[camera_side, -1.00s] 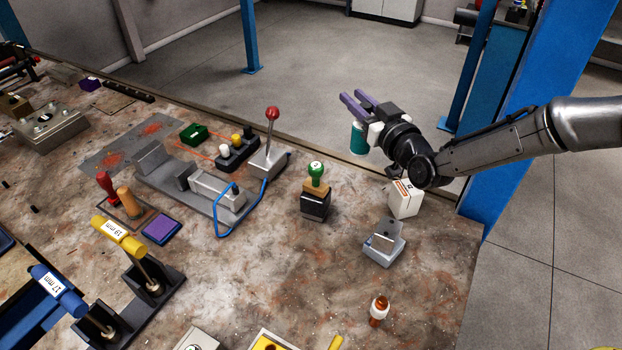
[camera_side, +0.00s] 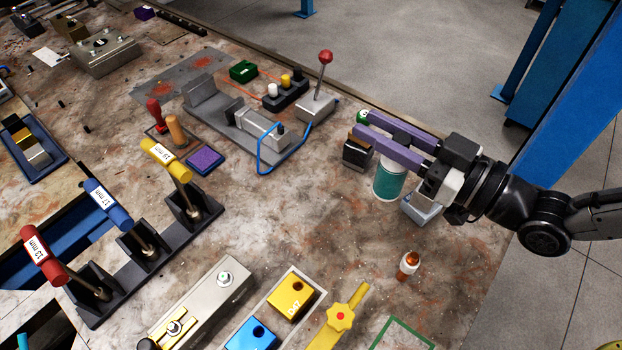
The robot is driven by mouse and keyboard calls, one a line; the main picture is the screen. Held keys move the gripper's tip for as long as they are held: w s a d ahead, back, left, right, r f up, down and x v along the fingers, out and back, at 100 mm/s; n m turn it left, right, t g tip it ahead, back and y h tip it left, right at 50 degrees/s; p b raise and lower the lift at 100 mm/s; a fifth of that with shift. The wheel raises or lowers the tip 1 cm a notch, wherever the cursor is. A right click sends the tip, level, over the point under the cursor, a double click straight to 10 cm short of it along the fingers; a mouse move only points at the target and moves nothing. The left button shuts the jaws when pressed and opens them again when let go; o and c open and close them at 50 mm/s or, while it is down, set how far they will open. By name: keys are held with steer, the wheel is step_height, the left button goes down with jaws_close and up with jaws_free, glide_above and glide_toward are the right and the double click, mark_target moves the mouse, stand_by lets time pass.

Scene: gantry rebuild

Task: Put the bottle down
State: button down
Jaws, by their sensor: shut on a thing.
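A teal bottle (camera_side: 389,183) with a white upper part is in my gripper (camera_side: 366,126). The gripper reaches in from the right, with its two purple fingers level and pointing left. The bottle hangs upright below the fingers, which hide its top. It is over the bench (camera_side: 330,220), in front of the wood-and-black stamp and left of a small grey block. I cannot tell whether its base touches the bench top.
The stamp (camera_side: 358,153) with a green knob and the grey metal block (camera_side: 421,208) are close to the bottle. A red-knobbed lever (camera_side: 322,85) rises at the back. Bench left of the bottle is bare.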

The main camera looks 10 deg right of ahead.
steer(key=w+a+f, duration=0.9)
steer(key=f, duration=0.3)
steer(key=shift+w+a+f, duration=0.25)
steer(key=shift+a+f, duration=0.1)
steer(key=shift+f, duration=0.05)
steer(key=shift+f, duration=0.2)
steer(key=c, duration=0.7)
jaws_free()
steer(key=v, duration=1.2)
steer(key=shift+r, duration=0.2)
